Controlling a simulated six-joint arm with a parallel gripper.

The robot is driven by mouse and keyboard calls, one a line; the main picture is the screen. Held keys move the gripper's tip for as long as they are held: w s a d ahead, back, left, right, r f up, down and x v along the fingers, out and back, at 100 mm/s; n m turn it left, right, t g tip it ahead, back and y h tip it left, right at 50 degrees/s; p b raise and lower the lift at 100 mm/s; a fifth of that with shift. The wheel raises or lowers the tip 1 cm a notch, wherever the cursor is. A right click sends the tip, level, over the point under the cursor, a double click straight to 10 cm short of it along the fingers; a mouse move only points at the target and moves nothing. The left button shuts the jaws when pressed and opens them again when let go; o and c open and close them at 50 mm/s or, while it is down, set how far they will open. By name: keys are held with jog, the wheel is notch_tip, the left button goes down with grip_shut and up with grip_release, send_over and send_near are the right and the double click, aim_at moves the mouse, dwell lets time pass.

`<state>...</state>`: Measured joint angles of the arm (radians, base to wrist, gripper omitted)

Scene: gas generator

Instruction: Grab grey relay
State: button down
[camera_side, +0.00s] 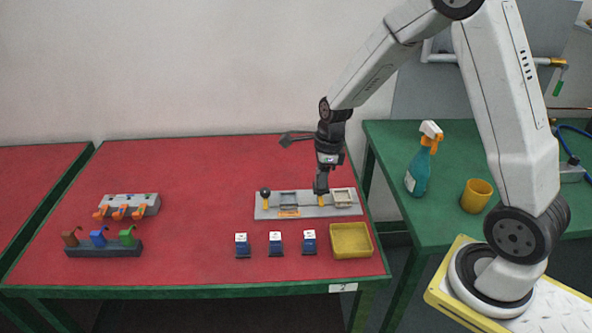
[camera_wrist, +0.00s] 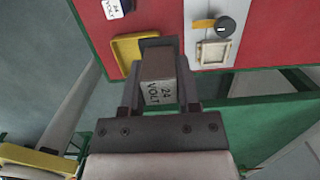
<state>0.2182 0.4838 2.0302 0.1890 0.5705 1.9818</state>
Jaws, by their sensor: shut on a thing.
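My gripper (camera_wrist: 160,80) is shut on a grey block with a "24 VOLT" label, the grey relay (camera_wrist: 158,93). The relay sits between the two dark fingers in the wrist view. In the side view my gripper (camera_side: 321,188) points down over the grey panel (camera_side: 306,212). There the relay cannot be told apart from the dark fingers. Whether it touches the panel is not clear.
The panel carries a black knob (camera_side: 265,193) and a pale square frame (camera_side: 343,197). Three dark relays with white labelled tops, one of them here (camera_side: 275,243), stand in front, beside a yellow tray (camera_side: 351,252). The red table (camera_side: 200,200) is clear at centre left.

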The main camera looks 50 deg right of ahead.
jog(key=shift+s+a+r, duration=0.1)
jog(key=shift+s+r, duration=0.2)
jog(key=shift+s, duration=0.3)
dwell(0.4)
